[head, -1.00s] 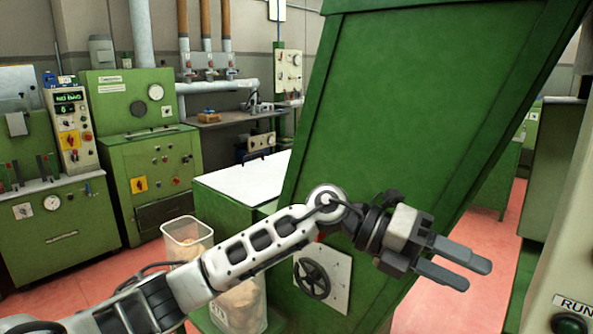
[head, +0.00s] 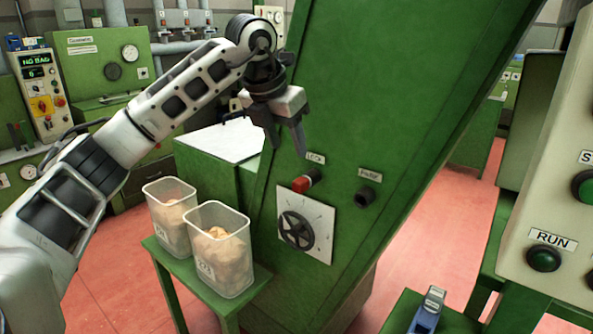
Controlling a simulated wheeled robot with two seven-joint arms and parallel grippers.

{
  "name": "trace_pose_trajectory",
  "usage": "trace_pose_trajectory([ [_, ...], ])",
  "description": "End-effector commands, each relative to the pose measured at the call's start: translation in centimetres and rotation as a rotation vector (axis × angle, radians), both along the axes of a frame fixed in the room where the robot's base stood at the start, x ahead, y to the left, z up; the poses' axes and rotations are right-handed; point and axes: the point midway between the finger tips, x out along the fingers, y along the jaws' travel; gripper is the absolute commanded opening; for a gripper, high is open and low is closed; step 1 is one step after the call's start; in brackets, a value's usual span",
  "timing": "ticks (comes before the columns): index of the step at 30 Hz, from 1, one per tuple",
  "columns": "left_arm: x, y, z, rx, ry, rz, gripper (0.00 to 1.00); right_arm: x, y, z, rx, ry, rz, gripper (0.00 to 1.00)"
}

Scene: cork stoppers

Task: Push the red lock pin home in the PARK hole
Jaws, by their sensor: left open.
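The red lock pin (head: 301,184) sticks out of a dark socket under a label that seems to read LOCK, on the sloping green machine. To its right, a dark round hole piece (head: 365,196) sits under a label (head: 370,174) that is too small to read surely; it may be PARK. My left gripper (head: 288,150) is open and empty, pointing down, above and slightly left of the red pin and apart from it. My right gripper is not in view.
A black handwheel (head: 296,229) on a white plate sits below the pin. Two clear bins (head: 219,252) stand on a green stand at lower left. A panel with a RUN button (head: 543,258) is at right. A blue and grey object (head: 427,310) lies at bottom right.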

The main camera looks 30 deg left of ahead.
Motion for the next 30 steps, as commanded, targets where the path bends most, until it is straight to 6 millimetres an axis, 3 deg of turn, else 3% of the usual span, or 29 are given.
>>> trace_pose_trajectory([
  [6, 1.7, -0.2, -4.2, -0.001, 0.005, -0.002, 0.49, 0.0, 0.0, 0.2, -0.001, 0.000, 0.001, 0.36],
  [13, 3.1, -0.3, -7.6, -0.002, 0.003, -0.002, 0.49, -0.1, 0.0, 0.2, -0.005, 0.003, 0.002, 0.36],
  [19, 3.7, -0.4, -9.0, -0.001, 0.000, -0.002, 0.49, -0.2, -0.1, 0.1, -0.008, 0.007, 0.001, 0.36],
  [28, 3.8, -0.4, -9.2, -0.001, -0.001, -0.003, 0.49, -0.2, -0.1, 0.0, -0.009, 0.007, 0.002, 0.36],
  [29, 3.8, -0.4, -9.2, -0.001, -0.001, -0.003, 0.46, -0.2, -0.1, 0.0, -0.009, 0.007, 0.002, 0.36],
  [30, 3.8, -0.4, -9.2, -0.001, -0.001, -0.003, 0.35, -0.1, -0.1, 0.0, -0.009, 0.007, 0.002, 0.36],
])
